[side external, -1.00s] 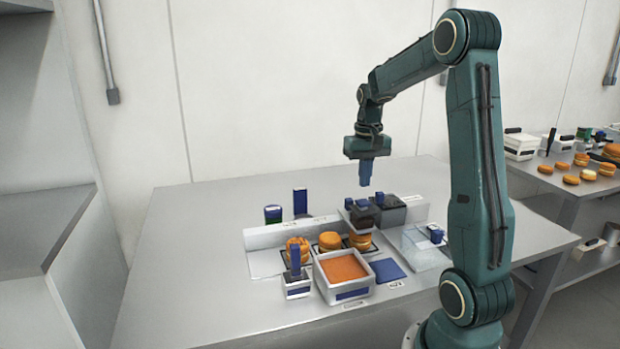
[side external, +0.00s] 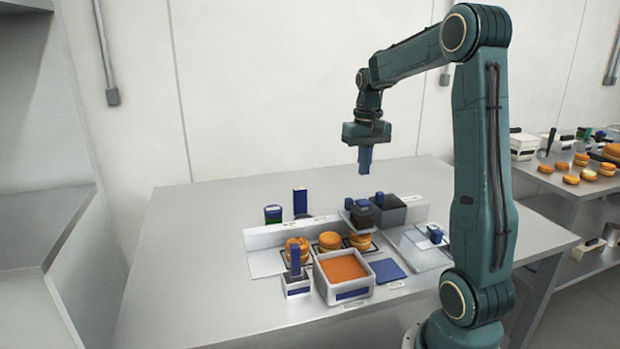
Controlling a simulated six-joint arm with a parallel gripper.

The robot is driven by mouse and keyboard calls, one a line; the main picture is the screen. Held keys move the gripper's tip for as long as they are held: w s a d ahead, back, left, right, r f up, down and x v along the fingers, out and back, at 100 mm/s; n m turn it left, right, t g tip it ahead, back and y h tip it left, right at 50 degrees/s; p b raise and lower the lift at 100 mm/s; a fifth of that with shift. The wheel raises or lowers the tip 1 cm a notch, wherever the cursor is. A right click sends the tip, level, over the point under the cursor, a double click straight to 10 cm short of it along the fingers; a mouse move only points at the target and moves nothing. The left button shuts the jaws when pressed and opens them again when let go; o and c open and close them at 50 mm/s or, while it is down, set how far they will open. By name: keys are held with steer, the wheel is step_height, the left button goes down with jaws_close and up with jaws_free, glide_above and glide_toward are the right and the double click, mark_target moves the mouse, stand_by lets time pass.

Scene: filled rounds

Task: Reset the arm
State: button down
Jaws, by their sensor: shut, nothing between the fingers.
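My gripper (side external: 366,160) hangs pointing down above the back of the work table, with its blue fingers shut and nothing between them. It is clear of everything on the table, above the dark blocks (side external: 389,210) with blue knobs. My arm is bent at the elbow, with the upper link standing nearly upright at the right. Below and in front of the gripper, several orange filled rounds (side external: 329,240) sit in a row on dark-outlined squares.
A white box with orange filling (side external: 343,268) stands at the front, beside a small white holder with a blue handle (side external: 296,274). A blue square (side external: 388,271) and a pale board (side external: 425,249) lie to the right. The table's left part (side external: 180,270) is clear.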

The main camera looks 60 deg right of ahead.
steer(key=s+a+r+n+t, duration=0.2)
steer(key=a+r+n, duration=0.1)
steer(key=a, duration=0.8)
steer(key=s+a+r+n+t, duration=0.1)
steer(key=s+a+r+n, duration=0.15)
steer(key=a, duration=0.85)
steer(key=s+a+f+n+t, duration=0.2)
steer(key=s+a+n, duration=0.1)
steer(key=s+a, duration=0.2)
steer(key=shift+s+a+f, duration=0.2)
steer(key=shift+a+f, duration=0.1)
steer(key=shift+a, duration=0.7)
